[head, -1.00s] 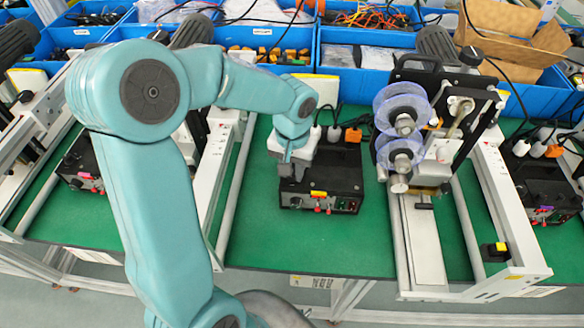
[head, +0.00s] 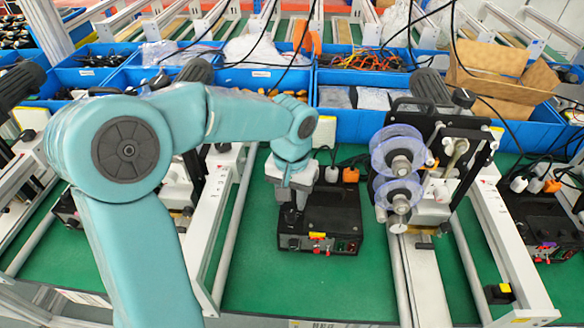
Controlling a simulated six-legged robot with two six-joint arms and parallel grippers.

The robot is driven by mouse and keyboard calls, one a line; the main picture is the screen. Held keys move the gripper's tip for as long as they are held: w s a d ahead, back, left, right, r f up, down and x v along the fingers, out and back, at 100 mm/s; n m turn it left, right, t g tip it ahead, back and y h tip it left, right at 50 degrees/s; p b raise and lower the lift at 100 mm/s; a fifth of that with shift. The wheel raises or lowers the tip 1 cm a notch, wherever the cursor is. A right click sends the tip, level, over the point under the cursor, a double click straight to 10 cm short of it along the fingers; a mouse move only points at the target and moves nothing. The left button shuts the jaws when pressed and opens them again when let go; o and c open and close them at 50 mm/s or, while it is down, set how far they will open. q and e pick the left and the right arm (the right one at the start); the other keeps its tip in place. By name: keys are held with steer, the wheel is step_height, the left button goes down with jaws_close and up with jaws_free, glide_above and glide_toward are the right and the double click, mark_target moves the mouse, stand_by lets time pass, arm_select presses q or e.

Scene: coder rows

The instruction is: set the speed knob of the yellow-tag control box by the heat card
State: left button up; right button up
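The black control box (head: 338,218) with a yellow tag (head: 317,235) on its front edge stands on the green bench, left of the tape-reel machine. A small dark knob (head: 293,243) is at the left of its front face; its setting is too small to read. My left gripper (head: 290,224) points down over the box's front left part, just above and behind that knob. Whether its fingers touch anything, and how far apart they are, I cannot tell. A pale card-like panel (head: 324,131) stands behind the box, partly hidden by my arm; I read no writing on it. My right gripper is out of view.
The reel machine (head: 440,150) with clear discs stands close to the box's right. A white rail (head: 229,205) runs on its left. Another box with a purple tag (head: 547,245) is at far right. Blue bins (head: 345,118) line the back. Green bench (head: 300,290) before the box is clear.

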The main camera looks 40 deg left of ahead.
mark_target(292, 214)
arm_select(q)
step_height(292, 214, up, 11)
steer(key=shift+r, duration=0.2)
stand_by(0.5)
